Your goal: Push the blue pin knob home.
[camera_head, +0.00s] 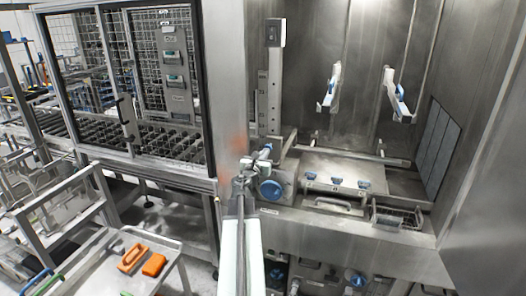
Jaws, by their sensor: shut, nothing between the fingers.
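A large round blue knob (269,190) sits at the front left of the washer opening, beside a grey metal plate. A smaller blue part (265,150) shows just above it, partly mixed with grey metal; I cannot tell which of the two is the pin knob, or how far either is pushed in. My arm rises from the bottom middle, and my gripper (243,178) is shut and empty just left of the large blue knob. Its fingertips are small and hard to make out, and I cannot tell whether they touch anything.
Two blue-and-white arms (397,97) hang above. A caged conveyor (170,140) stands left. A cart holds two orange blocks (153,264).

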